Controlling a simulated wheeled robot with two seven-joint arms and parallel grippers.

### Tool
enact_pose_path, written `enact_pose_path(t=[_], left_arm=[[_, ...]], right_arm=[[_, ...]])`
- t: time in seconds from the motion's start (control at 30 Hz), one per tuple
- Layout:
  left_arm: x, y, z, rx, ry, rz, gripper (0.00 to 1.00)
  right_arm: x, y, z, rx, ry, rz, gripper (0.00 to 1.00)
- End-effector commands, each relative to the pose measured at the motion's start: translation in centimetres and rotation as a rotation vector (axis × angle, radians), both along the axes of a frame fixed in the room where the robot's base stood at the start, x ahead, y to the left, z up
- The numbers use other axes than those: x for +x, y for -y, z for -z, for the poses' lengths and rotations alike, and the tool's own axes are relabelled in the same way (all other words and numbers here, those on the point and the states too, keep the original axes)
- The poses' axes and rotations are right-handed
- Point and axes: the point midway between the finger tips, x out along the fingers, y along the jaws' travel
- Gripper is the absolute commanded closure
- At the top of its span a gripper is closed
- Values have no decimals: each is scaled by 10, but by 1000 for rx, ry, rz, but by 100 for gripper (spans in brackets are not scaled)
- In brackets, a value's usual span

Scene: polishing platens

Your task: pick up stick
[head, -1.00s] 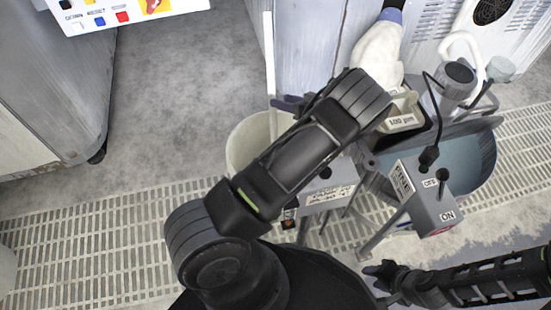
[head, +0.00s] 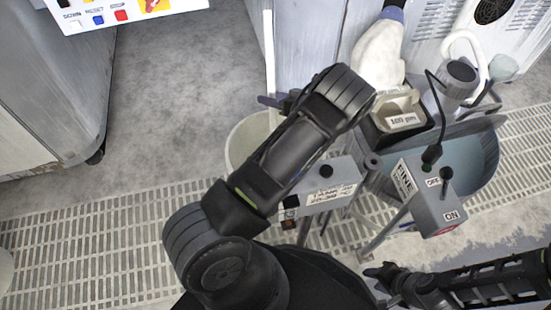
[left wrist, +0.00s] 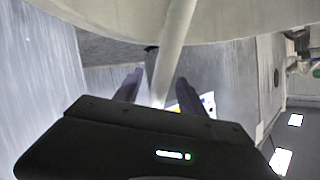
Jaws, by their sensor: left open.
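The stick (head: 269,45) is long, thin and white. It stands nearly upright, with its lower part at the pale round bucket (head: 238,140). My left gripper (head: 272,102) is at the stick in the head view, mostly hidden behind my own forearm. In the left wrist view, the two dark fingers of the left gripper (left wrist: 158,82) are apart, with the stick (left wrist: 176,45) running between them. I cannot tell whether either finger touches it. My right gripper (head: 374,272) is at the lower right, away from the stick, and its jaws are too small to read.
A polishing machine with a blue-grey basin (head: 478,155) and a switch box (head: 432,198) stands to the right. Another labelled box (head: 330,185) is near my left arm. A grey cabinet (head: 45,90) stands at left. Open floor (head: 180,100) lies between.

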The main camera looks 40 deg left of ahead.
Motion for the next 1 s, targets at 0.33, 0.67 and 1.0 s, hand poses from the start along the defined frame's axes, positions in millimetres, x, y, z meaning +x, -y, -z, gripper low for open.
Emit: enact_pose_path(t=[0.33, 0.67, 1.0], left_arm=[[0, 0, 0, 0, 0, -1, 52], [0, 0, 0, 0, 0, -1, 75], [0, 0, 0, 0, 0, 0, 100]], right_arm=[[0, 0, 0, 0, -1, 0, 64], [0, 0, 0, 0, -1, 0, 64], [0, 0, 0, 0, -1, 0, 64]])
